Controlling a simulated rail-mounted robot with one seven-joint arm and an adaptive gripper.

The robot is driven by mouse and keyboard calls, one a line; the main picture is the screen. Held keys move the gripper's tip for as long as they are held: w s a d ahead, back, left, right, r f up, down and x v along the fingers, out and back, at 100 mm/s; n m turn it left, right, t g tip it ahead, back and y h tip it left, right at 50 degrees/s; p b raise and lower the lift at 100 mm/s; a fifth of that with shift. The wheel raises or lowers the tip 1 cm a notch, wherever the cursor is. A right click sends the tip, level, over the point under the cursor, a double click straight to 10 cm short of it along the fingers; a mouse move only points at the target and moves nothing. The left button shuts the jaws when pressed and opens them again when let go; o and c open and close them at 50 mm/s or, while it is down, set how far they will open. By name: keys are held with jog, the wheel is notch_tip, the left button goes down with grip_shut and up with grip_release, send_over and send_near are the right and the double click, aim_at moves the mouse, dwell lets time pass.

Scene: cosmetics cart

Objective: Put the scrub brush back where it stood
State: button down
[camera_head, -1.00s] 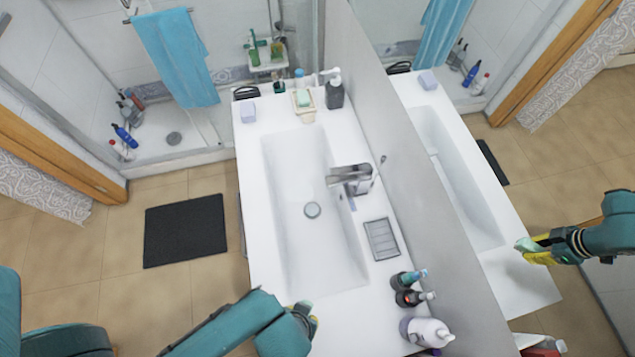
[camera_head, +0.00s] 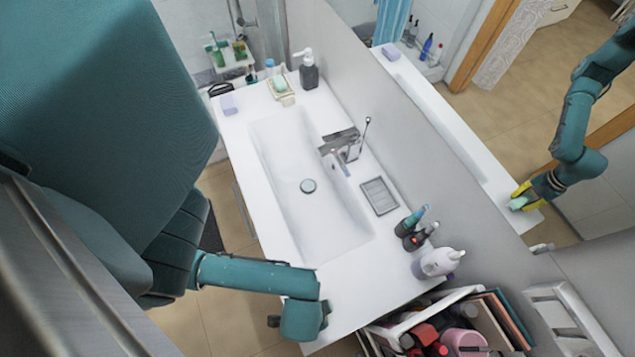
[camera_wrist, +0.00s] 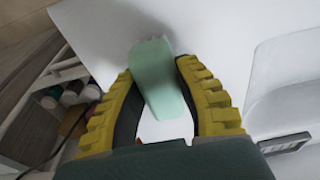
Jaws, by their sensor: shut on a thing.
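My gripper (camera_wrist: 156,72) is shut on the scrub brush (camera_wrist: 158,82), a mint-green block held between the yellow ribbed fingers in the wrist view. A pale, uneven edge shows at its far end. A white surface lies beyond it; whether the brush touches that surface I cannot tell. In the head view my own arm hides the gripper at the near end of the white washbasin counter (camera_head: 345,300). The mirror shows the yellow fingers and the mint brush at the counter's near end.
A wall mirror runs along the counter's right side. Several bottles, including a white one (camera_head: 437,263), stand by it. A grey ribbed tray (camera_head: 379,196) and a tap (camera_head: 343,144) are farther back. A filled cart (camera_head: 455,300) stands at the near end.

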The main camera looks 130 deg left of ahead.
jog(key=shift+f, duration=0.8)
jog(key=shift+f, duration=0.15)
jog(key=c, duration=0.8)
grip_release()
jog(key=shift+c, duration=0.2)
jog(key=r, duration=0.4)
jog(key=d+r, duration=0.1)
jog(key=r, duration=0.3)
jog(key=s+r, duration=0.1)
jog(key=r, duration=0.3)
jog(key=shift+d+r+p, duration=0.1)
jog(key=shift+d+p, duration=0.2)
jog(key=shift+p, duration=0.05)
